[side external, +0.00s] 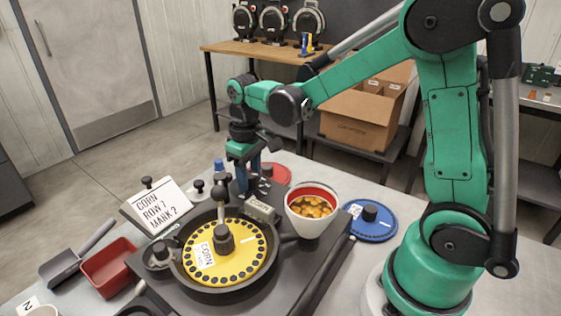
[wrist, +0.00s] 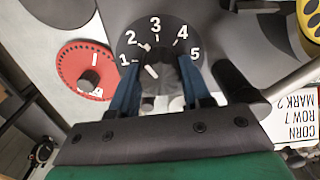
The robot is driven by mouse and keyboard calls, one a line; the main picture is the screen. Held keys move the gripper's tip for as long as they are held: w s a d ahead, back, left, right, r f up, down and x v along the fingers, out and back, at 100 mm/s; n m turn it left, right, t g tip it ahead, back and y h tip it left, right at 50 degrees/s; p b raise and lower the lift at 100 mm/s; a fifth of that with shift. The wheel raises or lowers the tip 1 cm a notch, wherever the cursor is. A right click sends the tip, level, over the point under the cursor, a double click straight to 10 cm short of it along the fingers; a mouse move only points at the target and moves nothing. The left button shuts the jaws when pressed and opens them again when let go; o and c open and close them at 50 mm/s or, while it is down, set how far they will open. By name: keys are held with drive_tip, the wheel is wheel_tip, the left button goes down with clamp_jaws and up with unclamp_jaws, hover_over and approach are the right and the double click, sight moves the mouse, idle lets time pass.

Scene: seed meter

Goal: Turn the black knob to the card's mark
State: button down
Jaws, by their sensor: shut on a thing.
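The card (side external: 163,207) stands on the left of the machine in the side view and reads CORN ROW 7 MARK 2. It is upside down at the right edge of the wrist view (wrist: 297,115). The numbered dial (wrist: 157,28) is grey with marks 1 to 5 in the wrist view. The black knob (wrist: 168,72) is at its centre, between the two blue fingers of my gripper (wrist: 160,78), which is shut on it. The knob's white line slants up-left, roughly towards 1 or 2; the exact mark is unclear. In the side view, my gripper (side external: 242,183) points straight down and hides the knob.
A yellow seed plate (side external: 250,262) sits in the round housing in front of my gripper. A white bowl of seeds (side external: 312,212) is on the right. A red disc (wrist: 84,68) lies beside the dial. A blue disc (side external: 370,226) and red tray (side external: 110,267) flank the machine.

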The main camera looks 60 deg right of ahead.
sight(249, 174)
drive_tip(key=shift+n, duration=0.9)
drive_tip(key=shift+c, duration=2)
unclamp_jaws()
drive_tip(key=shift+r, duration=2.8)
drive_tip(key=shift+s, duration=0.1)
